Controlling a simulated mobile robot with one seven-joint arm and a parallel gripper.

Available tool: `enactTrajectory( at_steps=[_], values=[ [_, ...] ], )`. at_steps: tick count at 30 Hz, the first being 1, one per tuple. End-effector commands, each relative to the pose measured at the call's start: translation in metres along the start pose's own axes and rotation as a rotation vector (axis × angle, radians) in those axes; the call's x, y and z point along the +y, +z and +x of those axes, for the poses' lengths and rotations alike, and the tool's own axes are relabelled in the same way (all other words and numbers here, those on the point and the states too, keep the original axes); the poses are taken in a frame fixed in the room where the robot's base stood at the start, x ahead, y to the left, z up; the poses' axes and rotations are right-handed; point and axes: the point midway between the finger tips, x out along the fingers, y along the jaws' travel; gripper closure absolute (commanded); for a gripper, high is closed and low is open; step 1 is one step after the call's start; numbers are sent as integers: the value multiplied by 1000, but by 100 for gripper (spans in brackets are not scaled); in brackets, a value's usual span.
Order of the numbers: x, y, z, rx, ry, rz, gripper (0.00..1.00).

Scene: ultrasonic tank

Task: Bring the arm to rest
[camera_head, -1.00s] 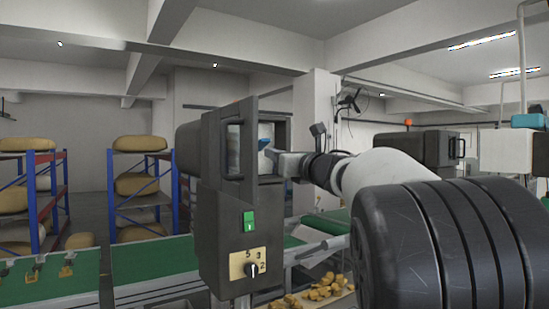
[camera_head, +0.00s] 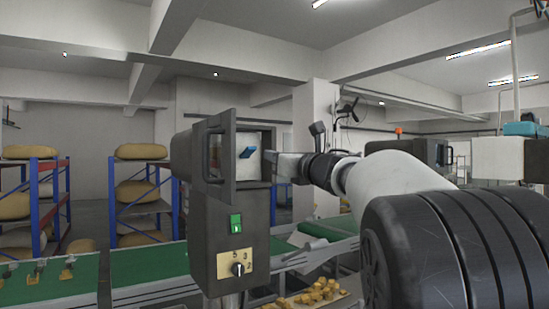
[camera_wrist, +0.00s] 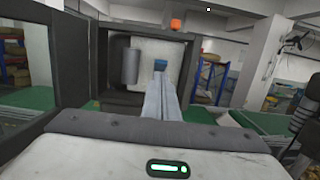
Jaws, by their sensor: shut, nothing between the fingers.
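My gripper (camera_head: 247,152) is shut and empty. In the head view its blue fingertips show in front of the light inside of a dark box-shaped machine (camera_head: 230,215), next to its open door. In the wrist view the two fingers (camera_wrist: 160,66) lie together and point ahead at the machine's front. I cannot tell whether the tips are inside the opening or just before it. My pale arm (camera_head: 400,178) reaches in from the right.
The machine's door (camera_head: 215,190) stands open, with a window and frame; it also fills the left of the wrist view (camera_wrist: 62,65). A green button (camera_head: 236,223) and a knob sit below. A green conveyor (camera_head: 150,264) and a tray of yellowish pieces (camera_head: 318,294) are near.

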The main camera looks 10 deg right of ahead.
Motion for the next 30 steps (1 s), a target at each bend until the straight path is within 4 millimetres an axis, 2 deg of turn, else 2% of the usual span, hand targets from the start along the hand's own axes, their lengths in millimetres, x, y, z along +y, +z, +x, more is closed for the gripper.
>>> enactTrajectory(
  at_steps=[5, 8, 11, 14, 15, 17, 18, 20, 24, 27, 30],
  values=[
    [0, 0, 0, 0, -1, 1, 100],
    [-6, 6, -7, -13, -33, 69, 100],
    [-26, 18, -33, -52, -151, 326, 100],
    [-49, 12, -85, -117, -347, 793, 100],
    [-54, -2, -111, -145, -438, 1015, 100],
    [-52, -30, -148, -182, -570, 1320, 100],
    [-46, -50, -171, -202, -653, 1493, 100],
    [-33, -81, -204, -231, -772, 1720, 100],
    [13, -149, -274, -300, -1057, 2137, 100],
    [52, -194, -323, -358, -1275, 2357, 100],
    [91, -230, -366, -425, -1490, 2512, 100]
  ],
)
